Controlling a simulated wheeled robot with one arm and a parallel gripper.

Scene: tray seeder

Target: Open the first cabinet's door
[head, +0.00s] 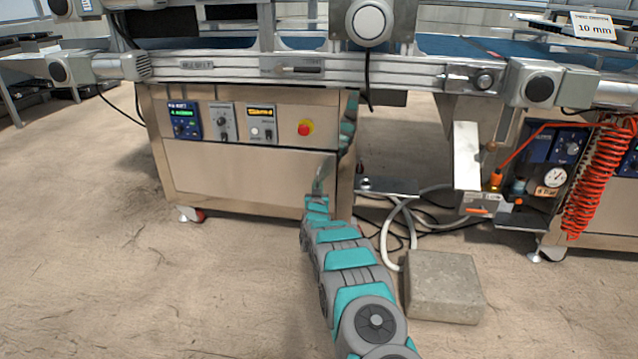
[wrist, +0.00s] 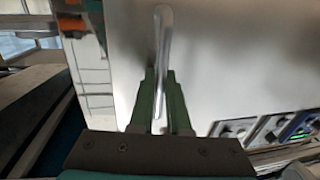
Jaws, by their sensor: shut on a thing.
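The first cabinet (head: 235,172) is a brushed-steel box under the conveyor, with controls across its upper front. Its door front looks flush and closed in the head view. A slim metal bar handle (wrist: 163,35) runs between my gripper's two green fingers in the wrist view. My gripper (head: 319,190) is at the right side of the cabinet front, shut on the handle. It also shows in the wrist view (wrist: 161,85).
A concrete block (head: 442,286) lies on the floor right of my arm. Pale hoses (head: 397,235) and dark cables lie behind it. A red coiled hose (head: 598,180) hangs at the far right. The floor before the cabinet's left part is clear.

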